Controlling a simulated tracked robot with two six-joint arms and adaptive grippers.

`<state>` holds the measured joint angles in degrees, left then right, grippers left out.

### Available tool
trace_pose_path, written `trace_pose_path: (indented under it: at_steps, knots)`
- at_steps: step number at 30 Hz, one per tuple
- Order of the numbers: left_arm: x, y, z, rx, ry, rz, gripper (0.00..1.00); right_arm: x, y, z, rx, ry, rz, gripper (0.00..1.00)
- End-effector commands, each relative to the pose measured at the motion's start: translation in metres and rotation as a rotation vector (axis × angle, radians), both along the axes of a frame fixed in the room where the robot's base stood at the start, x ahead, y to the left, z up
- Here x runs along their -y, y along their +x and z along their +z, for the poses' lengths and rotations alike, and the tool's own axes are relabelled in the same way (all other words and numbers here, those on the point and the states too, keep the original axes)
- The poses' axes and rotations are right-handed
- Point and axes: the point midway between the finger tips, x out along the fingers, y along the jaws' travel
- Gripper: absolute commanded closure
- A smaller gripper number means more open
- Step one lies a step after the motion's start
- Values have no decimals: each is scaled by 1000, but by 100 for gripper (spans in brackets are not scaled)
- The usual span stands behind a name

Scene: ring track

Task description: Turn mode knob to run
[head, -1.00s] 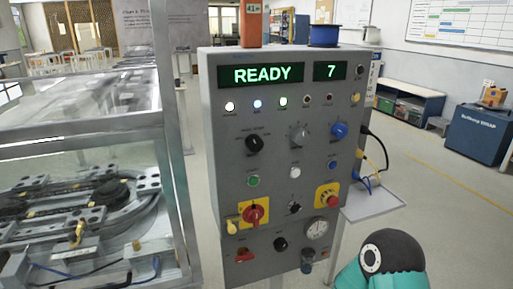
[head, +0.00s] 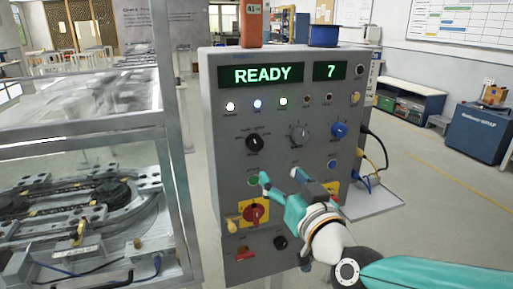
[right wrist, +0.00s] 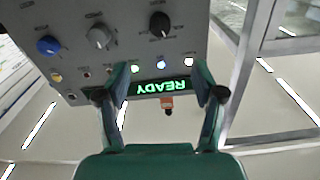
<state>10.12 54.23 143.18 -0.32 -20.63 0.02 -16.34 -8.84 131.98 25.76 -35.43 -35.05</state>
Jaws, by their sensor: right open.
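A grey control panel (head: 225,160) stands upright with a green READY display (head: 262,74). A black knob with small markings around it (head: 254,142), likely the mode knob, sits at the panel's upper left; its labels are too small to read. It also shows in the right wrist view (right wrist: 160,25), upside down. My right gripper (head: 281,175) is open and empty in front of the panel, lower than the black knob in the head view. Its fingers reach toward the panel in the right wrist view (right wrist: 160,70). My left gripper is out of view.
A grey knob (head: 299,134) and a blue knob (head: 339,131) sit right of the black knob. A green button (head: 253,181) and a red switch on yellow (head: 253,212) are close to my fingers. A glass-walled ring track enclosure (head: 90,140) stands left.

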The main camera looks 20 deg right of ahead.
Motion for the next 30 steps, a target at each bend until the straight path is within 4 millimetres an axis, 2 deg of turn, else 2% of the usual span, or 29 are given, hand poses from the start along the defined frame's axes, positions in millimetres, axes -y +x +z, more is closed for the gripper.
trace_pose_path:
  at_steps: [18, 24, 30]
  knots:
    - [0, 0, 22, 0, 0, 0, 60, -4, 124, 0, -4, 0, -1, 32]
    - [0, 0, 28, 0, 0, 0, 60, -5, 148, -1, -4, 0, 1, 32]
    - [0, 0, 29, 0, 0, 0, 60, -7, 155, -1, -3, 1, 3, 32]
